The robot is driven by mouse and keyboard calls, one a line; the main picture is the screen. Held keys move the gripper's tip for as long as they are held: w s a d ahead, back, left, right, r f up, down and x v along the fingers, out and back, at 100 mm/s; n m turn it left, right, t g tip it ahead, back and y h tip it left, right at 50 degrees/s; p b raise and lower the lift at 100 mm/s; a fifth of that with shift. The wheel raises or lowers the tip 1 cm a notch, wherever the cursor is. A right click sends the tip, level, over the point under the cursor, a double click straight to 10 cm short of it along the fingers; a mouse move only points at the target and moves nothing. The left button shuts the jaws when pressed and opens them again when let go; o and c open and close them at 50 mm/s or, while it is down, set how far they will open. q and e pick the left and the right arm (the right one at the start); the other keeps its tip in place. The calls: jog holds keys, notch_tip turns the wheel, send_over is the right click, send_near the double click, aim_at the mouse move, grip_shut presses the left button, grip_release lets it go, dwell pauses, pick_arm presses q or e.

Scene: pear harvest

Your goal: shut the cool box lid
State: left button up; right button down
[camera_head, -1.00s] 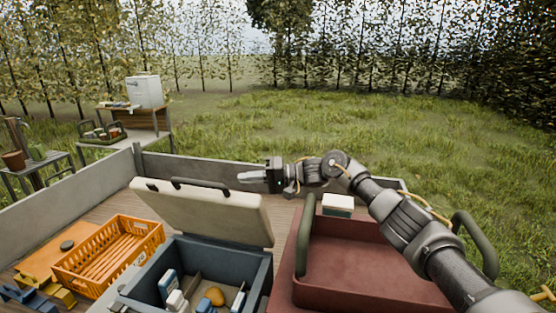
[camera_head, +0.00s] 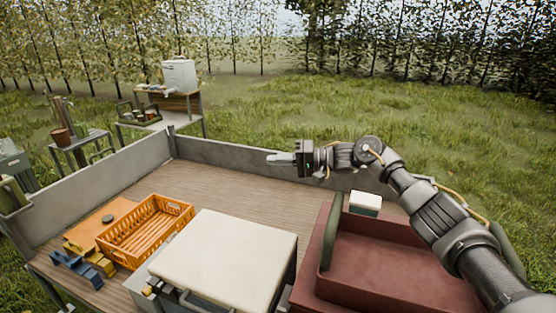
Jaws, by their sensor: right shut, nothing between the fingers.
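The cool box lid (camera_head: 232,258) is a cream-white panel in the lower middle of the head view. It lies flat over the dark blue cool box (camera_head: 288,272), whose side shows a little at the right; the inside is hidden. The lid's handle shows at its near edge. My right gripper (camera_head: 280,158) is shut and empty, above and beyond the lid, pointing left over the trailer bed. It touches nothing. My left gripper is not in view.
An orange crate (camera_head: 148,232) stands left of the cool box. A red bin (camera_head: 400,265) with green handles stands to the right, a small white box (camera_head: 365,203) behind it. Grey side boards (camera_head: 240,155) edge the wooden bed (camera_head: 235,185), which is clear behind the lid.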

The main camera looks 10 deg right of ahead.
jog(key=s+d+r+b, duration=0.2)
jog(key=s+d+b, duration=0.2)
jog(key=d, duration=0.4)
jog(key=shift+s, duration=0.55)
